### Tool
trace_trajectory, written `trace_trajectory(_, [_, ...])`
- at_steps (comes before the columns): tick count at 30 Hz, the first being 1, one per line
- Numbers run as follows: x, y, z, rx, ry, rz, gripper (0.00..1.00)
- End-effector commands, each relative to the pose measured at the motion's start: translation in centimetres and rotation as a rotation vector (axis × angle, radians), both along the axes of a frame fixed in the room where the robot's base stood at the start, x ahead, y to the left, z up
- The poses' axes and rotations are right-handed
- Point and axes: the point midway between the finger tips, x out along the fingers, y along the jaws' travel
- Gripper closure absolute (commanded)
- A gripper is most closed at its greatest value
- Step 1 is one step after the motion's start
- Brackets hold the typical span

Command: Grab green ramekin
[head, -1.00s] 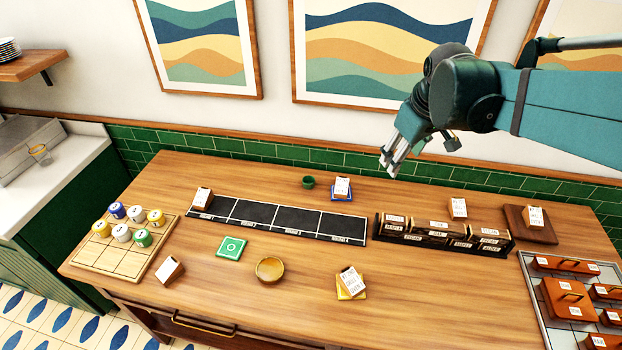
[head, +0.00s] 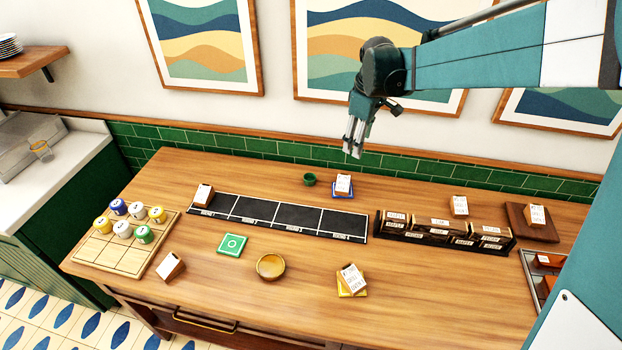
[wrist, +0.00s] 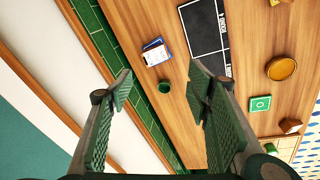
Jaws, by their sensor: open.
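The green ramekin (head: 309,180) is a small dark green cup standing upright on the wooden counter near its back edge, just left of a blue tile with a card. It also shows in the wrist view (wrist: 164,88), between my spread fingers and apart from both. My gripper (head: 353,147) is open and empty, pointing down in the air above the back of the counter, to the right of the ramekin in the head view. In the wrist view my gripper (wrist: 160,88) has its fingers at left and right.
A blue tile with a white card (head: 343,187) stands close beside the ramekin. In front lies a black strip with marked sections (head: 280,216). A tan bowl (head: 270,266), a green tile (head: 232,245) and a dark rack (head: 445,230) are farther off. The green-tiled wall (head: 270,152) runs behind.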

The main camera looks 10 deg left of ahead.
Motion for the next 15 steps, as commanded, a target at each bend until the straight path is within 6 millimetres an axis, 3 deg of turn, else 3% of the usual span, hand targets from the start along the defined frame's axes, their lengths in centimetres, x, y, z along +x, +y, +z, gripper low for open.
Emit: trace_trajectory(15, [5.8, 7.4, -7.5, -0.054, 0.069, 0.235, 0.51])
